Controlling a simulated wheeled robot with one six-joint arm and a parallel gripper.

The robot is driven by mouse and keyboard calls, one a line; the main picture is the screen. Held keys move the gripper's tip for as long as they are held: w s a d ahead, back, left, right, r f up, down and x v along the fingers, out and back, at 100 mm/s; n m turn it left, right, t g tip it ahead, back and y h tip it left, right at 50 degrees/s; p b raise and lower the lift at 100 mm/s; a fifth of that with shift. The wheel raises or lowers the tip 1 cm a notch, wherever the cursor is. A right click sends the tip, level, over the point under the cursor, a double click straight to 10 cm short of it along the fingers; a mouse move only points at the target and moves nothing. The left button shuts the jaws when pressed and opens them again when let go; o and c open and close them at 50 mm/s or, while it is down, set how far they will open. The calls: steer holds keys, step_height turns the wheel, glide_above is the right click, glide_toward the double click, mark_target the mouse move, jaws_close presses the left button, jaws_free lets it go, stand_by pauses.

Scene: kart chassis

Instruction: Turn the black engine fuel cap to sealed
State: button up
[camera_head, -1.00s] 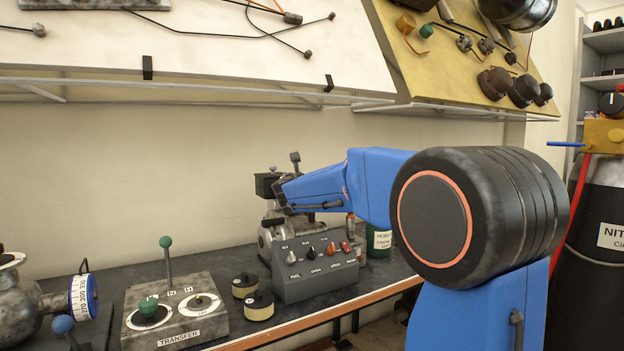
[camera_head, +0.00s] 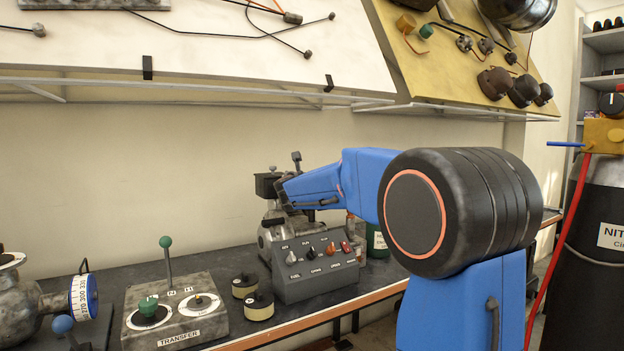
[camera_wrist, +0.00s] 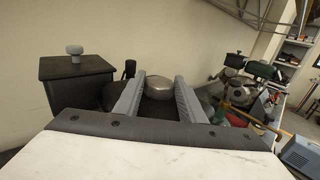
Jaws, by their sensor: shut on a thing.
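My gripper (camera_wrist: 160,98) is shut in the wrist view, its two grey fingers on either side of a round thing that I take to be the engine fuel cap (camera_wrist: 158,85). Its top looks shiny grey, with dark below. The fingers hide its sides, and I see no mark telling how far it is turned. In the head view my blue arm reaches over the bench to the grey metal engine (camera_head: 272,232). There the gripper is small and dark against the engine, and the cap cannot be made out.
A black box with a grey knob (camera_wrist: 76,78) stands left of the fingers. On the bench (camera_head: 110,283), a switch box (camera_head: 315,270) stands in front of the engine, with two round caps (camera_head: 259,305) and the TRANSFER box (camera_head: 175,318) to its left.

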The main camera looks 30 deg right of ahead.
steer(key=shift+a, duration=0.1)
steer(key=shift+w+a+m+g+h, duration=0.1)
steer(key=shift+w+m+g+h, duration=0.05)
steer(key=shift+m+g+h, duration=0.5)
steer(key=shift+w+a+m+g+h, duration=0.1)
steer(key=shift+w+m+g+h, duration=0.05)
steer(key=shift+m+g+h, duration=0.45)
steer(key=shift+w+m+g+h, duration=0.15)
steer(key=shift+m+g+h, duration=0.9)
steer(key=shift+g, duration=0.7)
steer(key=shift+w+m+g+h, duration=0.1)
steer(key=shift+m+g+h, duration=0.6)
steer(key=shift+m+g, duration=0.8)
steer(key=shift+g, duration=0.3)
steer(key=o, duration=1)
steer(key=shift+o, duration=0.2)
steer(key=shift+a, duration=0.2)
steer(key=v, duration=1.7)
